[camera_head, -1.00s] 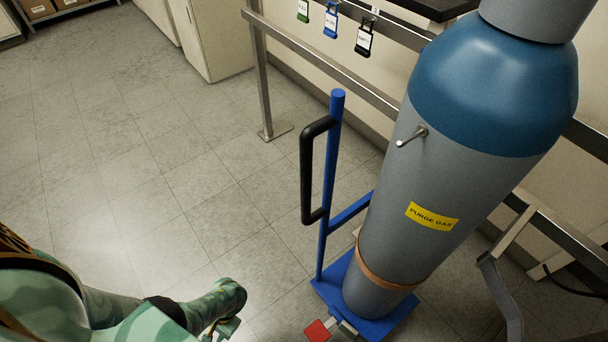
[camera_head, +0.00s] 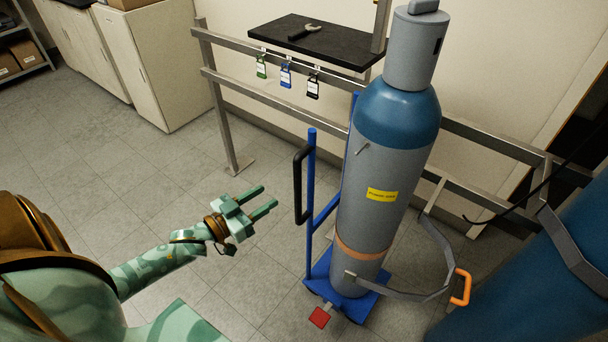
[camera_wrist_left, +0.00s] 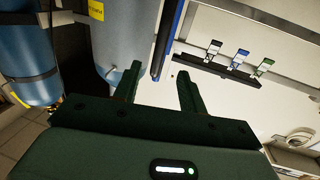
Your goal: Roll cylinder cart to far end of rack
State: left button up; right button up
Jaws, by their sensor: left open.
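The cylinder cart is blue, with a base (camera_head: 318,277), an upright post and a black handle (camera_head: 298,186) on its left side. It carries a tall grey gas cylinder (camera_head: 372,225) with a blue shoulder, a yellow label and a brown band low down. The cylinder stands in front of the metal rack (camera_head: 275,108). My left gripper (camera_head: 268,199) is open and empty, a short way left of the handle and apart from it. In the left wrist view, its two fingers (camera_wrist_left: 158,88) are spread, with the cylinder (camera_wrist_left: 120,35) beyond. My right gripper is not in view.
A red pedal (camera_head: 319,317) sits at the cart's front. A grey strap with an orange hook (camera_head: 461,287) curves out at right, near another blue cylinder (camera_head: 545,285). Tags hang from the rack below a black shelf (camera_head: 315,45). The floor at left is clear.

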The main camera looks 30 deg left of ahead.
pick_arm(q)
jog(key=b+x, duration=0.3)
jog(key=x, duration=1)
jog(key=shift+w, duration=0.35)
jog(key=shift+f, duration=0.1)
grip_shut()
